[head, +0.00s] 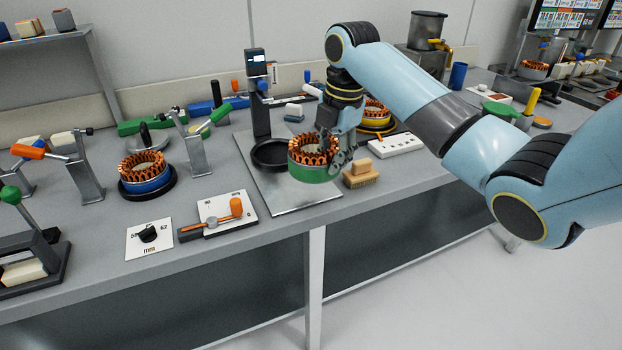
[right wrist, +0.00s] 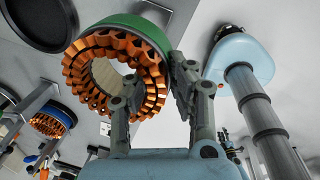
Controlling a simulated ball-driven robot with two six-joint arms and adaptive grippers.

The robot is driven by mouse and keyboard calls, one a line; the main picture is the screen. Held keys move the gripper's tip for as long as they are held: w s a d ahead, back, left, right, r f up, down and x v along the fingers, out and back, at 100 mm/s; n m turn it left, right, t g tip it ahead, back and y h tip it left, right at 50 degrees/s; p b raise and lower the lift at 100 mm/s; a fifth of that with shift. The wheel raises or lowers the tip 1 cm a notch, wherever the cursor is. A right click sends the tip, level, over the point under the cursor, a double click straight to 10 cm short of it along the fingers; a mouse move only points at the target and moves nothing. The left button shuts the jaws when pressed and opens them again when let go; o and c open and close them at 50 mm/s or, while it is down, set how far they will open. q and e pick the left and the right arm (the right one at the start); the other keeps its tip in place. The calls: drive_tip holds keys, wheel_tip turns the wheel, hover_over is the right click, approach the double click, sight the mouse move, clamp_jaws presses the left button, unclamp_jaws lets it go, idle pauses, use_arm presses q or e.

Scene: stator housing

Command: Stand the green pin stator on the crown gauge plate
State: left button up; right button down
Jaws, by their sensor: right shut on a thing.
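The green pin stator (head: 315,174) has a green outer ring and copper windings on top. My right gripper (head: 338,153) is shut on its right side wall. The stator is upright over the right part of a grey metal plate (head: 295,200), which I take as the crown gauge plate. I cannot tell whether it touches the plate or hangs just above it. A round black dish (head: 270,154) is on the plate, left of the stator. In the right wrist view the stator (right wrist: 125,22) is beside the fingers, with the dish (right wrist: 40,20) apart from it. My left gripper is not in view.
A black post with a display (head: 258,90) rises behind the dish. A wooden brush (head: 360,174) is close right of the stator, and a white power strip (head: 396,145) lies beyond. A blue stator (head: 146,180) and a yellow-ringed stator (head: 377,122) stand nearby.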

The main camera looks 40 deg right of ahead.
drive_tip(key=w, duration=0.1)
drive_tip(key=w+a+f, duration=0.1)
drive_tip(key=w+f, duration=0.1)
drive_tip(key=w, duration=0.1)
drive_tip(key=shift+a+f, duration=0.25)
drive_tip(key=shift+a, duration=0.05)
wheel_tip(320, 180, down, 4)
drive_tip(key=shift+w+f, duration=0.1)
drive_tip(key=c, duration=1.2)
unclamp_jaws()
wheel_tip(320, 180, up, 12)
drive_tip(key=s, duration=0.1)
drive_tip(key=shift+s, duration=0.4)
drive_tip(key=shift+d, duration=0.1)
